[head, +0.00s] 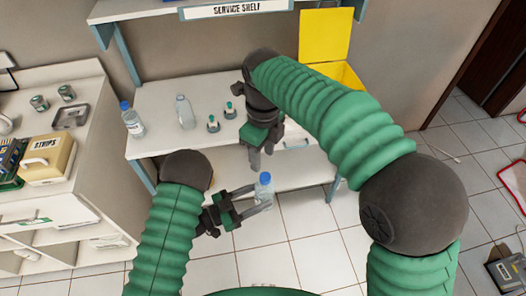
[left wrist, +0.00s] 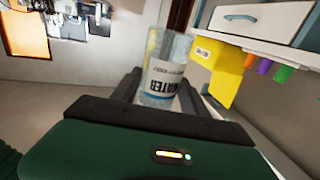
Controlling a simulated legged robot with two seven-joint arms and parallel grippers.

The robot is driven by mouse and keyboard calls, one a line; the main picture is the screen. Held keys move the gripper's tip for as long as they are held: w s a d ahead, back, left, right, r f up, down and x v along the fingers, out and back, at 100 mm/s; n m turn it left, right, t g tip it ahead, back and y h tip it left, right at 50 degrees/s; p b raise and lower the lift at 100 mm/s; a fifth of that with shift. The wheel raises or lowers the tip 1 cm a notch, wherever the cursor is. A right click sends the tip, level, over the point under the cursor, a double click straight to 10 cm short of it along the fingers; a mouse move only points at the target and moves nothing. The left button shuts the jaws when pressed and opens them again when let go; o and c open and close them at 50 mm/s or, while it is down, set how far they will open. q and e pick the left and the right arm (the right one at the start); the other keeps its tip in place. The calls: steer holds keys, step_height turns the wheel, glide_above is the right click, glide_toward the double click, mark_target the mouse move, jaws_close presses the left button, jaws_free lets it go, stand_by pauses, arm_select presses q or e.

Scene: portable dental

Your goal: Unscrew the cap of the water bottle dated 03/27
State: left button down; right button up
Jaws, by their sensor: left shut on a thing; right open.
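My left gripper (head: 263,198) is shut on a clear water bottle (head: 265,184) with a blue cap (head: 265,177), held in the air in front of the shelf unit. In the left wrist view the bottle (left wrist: 165,62) stands between the two fingers, with a white label reading "WATER". I cannot read its date. My right gripper (head: 261,161) is open and empty, pointing down, just above and slightly left of the blue cap, apart from it.
On the shelf (head: 158,98) stand another blue-capped bottle (head: 132,120), a clear bottle (head: 185,112) and two small green-topped bottles (head: 213,124). A yellow bin (head: 325,35) is at the back right. A counter (head: 85,140) with a strips box (head: 47,160) is at left.

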mark_target(263, 175)
step_height(263, 175, down, 8)
steer(key=shift+r, duration=0.15)
steer(key=shift+c, duration=0.2)
steer(key=c, duration=0.9)
jaws_close()
